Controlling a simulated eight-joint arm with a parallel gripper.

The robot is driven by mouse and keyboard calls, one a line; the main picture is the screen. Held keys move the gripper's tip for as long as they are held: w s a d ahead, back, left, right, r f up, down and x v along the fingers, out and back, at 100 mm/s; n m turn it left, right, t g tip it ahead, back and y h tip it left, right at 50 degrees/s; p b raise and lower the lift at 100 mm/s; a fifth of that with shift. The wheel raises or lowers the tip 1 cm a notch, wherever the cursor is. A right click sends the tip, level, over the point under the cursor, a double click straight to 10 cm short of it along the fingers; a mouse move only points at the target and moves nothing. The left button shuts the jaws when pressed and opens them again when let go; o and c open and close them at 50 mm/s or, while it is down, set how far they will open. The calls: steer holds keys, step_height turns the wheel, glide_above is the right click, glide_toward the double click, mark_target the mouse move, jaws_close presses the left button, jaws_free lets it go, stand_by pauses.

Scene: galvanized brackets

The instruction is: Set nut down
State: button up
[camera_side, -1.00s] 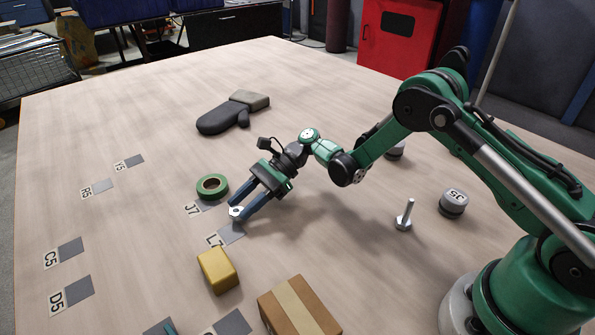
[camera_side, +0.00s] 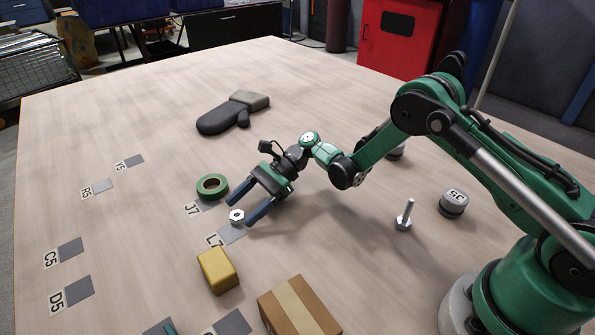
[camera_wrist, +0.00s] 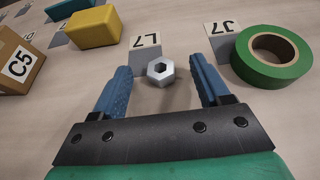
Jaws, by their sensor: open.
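The silver hex nut (camera_side: 237,221) is between the spread fingers of my gripper (camera_side: 241,212), at the edge of the grey pad labelled L7 (camera_side: 234,236). In the wrist view the nut (camera_wrist: 160,81) shows its hole, with gaps to both blue fingers, so my gripper (camera_wrist: 160,65) is open around it. The L7 pad (camera_wrist: 147,54) is just behind the nut there. I cannot tell exactly how much of the nut overlaps the pad.
A green tape roll (camera_side: 212,195) covers part of the J7 pad, close to one finger. A yellow block (camera_side: 218,270) and a cardboard box (camera_side: 298,307) stand nearer the front. A bolt (camera_side: 404,216) stands at right. The table's left part is mostly clear.

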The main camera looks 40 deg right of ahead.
steer(key=v, duration=1.1)
steer(key=shift+d+r, duration=0.15)
steer(key=shift+d, duration=0.15)
steer(key=s+a+r+n+t+h, duration=0.1)
steer(key=s+r+n+t+h, duration=0.15)
steer(key=r+n+h, duration=0.45)
steer(key=s+d+r+n+t+h, duration=0.1)
steer(key=s+n+t+h, duration=0.1)
steer(key=s+n, duration=0.3)
steer(key=s+d+r+n+t+h, duration=0.1)
steer(key=s+d+n+t+h, duration=0.1)
steer(key=s+n+h, duration=0.2)
steer(key=shift+s+d+r+n+t, duration=0.15)
steer(key=shift+s+d+n+t, duration=0.2)
steer(key=shift+s+n, duration=0.75)
steer(key=shift+o, duration=0.3)
steer(key=shift+s, duration=0.1)
steer(key=o, duration=0.4)
